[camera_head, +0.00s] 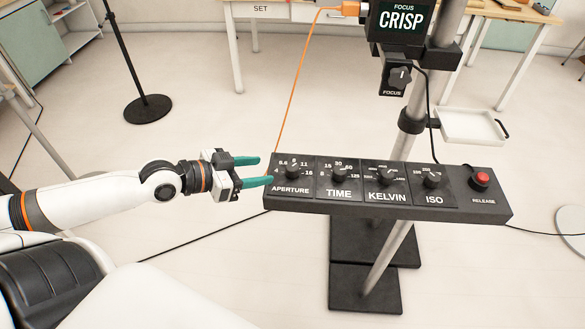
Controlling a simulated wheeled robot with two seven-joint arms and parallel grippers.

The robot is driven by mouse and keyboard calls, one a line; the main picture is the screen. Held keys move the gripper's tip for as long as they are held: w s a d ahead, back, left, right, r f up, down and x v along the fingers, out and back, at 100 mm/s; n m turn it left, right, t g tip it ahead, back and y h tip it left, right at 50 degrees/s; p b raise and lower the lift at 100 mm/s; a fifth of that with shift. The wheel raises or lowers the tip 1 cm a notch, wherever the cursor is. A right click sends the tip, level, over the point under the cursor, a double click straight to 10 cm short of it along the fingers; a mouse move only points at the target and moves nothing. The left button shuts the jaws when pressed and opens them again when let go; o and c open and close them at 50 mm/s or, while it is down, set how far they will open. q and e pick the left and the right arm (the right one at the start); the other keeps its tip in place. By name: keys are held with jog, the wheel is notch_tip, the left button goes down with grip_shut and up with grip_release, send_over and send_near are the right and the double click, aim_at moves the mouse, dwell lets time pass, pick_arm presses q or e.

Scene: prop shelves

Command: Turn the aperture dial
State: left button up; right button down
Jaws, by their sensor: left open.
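The aperture dial (292,172) is a dark round knob at the left end of a long black control panel (480,208). White numbers surround it and the word APERTURE is below it. My left gripper (267,170) is just left of the panel, with its two green fingers open and pointing right towards the dial. The fingertips are at the panel's left edge in the picture; I cannot tell whether they touch it. Nothing is between the fingers. My right gripper is not in view.
Dials for TIME (339,173), KELVIN (387,175) and ISO (432,181) and a red RELEASE button (481,179) follow to the right. A FOCUS display reading CRISP (403,20) and a focus knob (399,77) are above. An orange cable (298,82) rises behind the panel's left end.

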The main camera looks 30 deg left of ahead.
aim_at(289, 167)
pick_arm(q)
jog(key=shift+b+x, duration=0.3)
jog(key=shift+x, duration=4.8)
